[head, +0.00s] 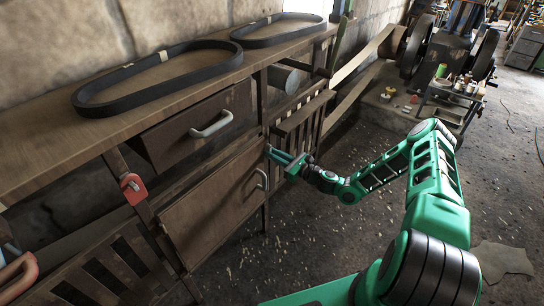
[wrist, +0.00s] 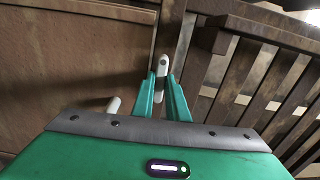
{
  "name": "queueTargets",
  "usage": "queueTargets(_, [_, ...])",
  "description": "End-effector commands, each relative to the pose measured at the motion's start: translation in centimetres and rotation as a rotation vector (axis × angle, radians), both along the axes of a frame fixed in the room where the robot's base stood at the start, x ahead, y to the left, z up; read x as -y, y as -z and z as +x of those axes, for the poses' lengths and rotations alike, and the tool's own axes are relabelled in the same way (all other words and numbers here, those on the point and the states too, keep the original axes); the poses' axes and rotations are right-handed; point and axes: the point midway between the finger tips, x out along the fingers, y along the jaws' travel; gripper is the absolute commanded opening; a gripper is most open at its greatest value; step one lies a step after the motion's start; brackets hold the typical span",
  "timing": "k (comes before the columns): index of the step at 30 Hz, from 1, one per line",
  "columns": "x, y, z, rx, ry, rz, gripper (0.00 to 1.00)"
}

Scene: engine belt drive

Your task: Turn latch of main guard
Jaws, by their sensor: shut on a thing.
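My gripper (head: 277,155) is at the wooden post between the cabinet door (head: 215,205) and the slatted panel (head: 300,120). In the wrist view its two green fingers (wrist: 163,96) are closed around a small pale upright latch (wrist: 162,66) with a dark spot near its top. The latch stands upright against the post. In the head view the latch is hidden by the gripper. Which panel is the main guard I cannot tell for sure.
The door's handle (head: 262,179) sits just left of my gripper, and its pale end shows in the wrist view (wrist: 113,106). A drawer (head: 180,140) and a bench top with two black belts (head: 150,75) are above. A red latch (head: 132,187) is on the left post. Open floor lies right.

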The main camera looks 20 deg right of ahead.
Motion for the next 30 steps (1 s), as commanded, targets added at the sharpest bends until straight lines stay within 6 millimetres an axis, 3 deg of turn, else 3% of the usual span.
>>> queueTargets(8, [0.0, 0.06, -0.21, 0.09, -0.003, -0.126, 0.0])
queueTargets(30, [-0.05, 0.29, -0.34, 0.498, -0.006, -0.69, 0.0])
